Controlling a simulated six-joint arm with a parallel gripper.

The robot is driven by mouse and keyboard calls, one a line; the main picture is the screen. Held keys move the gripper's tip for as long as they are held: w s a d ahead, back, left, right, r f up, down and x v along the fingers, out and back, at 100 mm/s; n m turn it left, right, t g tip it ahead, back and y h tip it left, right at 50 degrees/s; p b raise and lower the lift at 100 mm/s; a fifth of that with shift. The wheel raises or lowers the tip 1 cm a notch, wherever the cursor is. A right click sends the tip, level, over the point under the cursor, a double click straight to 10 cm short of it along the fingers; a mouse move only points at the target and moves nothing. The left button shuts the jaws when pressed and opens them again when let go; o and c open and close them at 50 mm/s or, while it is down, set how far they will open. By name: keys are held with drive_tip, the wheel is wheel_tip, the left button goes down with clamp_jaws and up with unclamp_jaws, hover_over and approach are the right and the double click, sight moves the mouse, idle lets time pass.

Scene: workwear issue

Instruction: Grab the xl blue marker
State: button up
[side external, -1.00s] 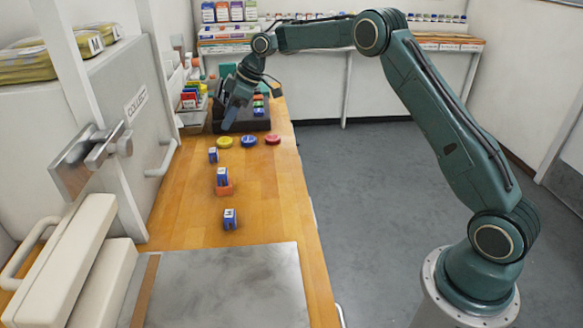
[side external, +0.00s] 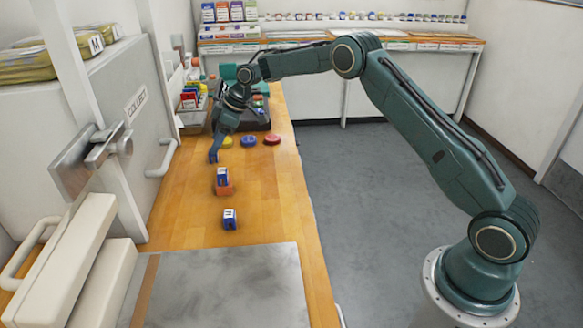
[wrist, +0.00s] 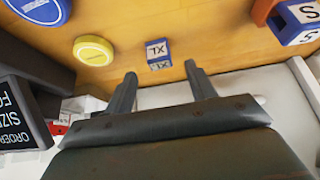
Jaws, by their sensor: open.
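The xl blue marker (wrist: 157,52) is a small blue block with a white XL face, upside down in the wrist view. It stands on the wooden counter, just beyond and between my fingertips. My gripper (wrist: 161,72) is open and empty. In the side view my gripper (side external: 214,152) is low over the counter and largely hides that marker. A blue marker on an orange block (side external: 222,178) stands nearer the camera; the wrist view shows S on its white faces (wrist: 302,14). Another blue marker (side external: 230,219) stands nearer still; its letter is too small to read surely.
Yellow (wrist: 93,50) and blue (wrist: 40,8) discs lie close by; a red disc (side external: 272,139) lies farther right. A dark tray (side external: 255,124) stands behind. A white cabinet (side external: 120,140) borders the counter's left. A grey plate (side external: 225,290) lies at the front.

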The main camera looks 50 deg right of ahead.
drive_tip(key=shift+x, duration=2.15)
drive_tip(key=shift+s, duration=0.1)
drive_tip(key=c, duration=1.1)
drive_tip(key=shift+o, duration=0.2)
drive_tip(key=shift+r, duration=5)
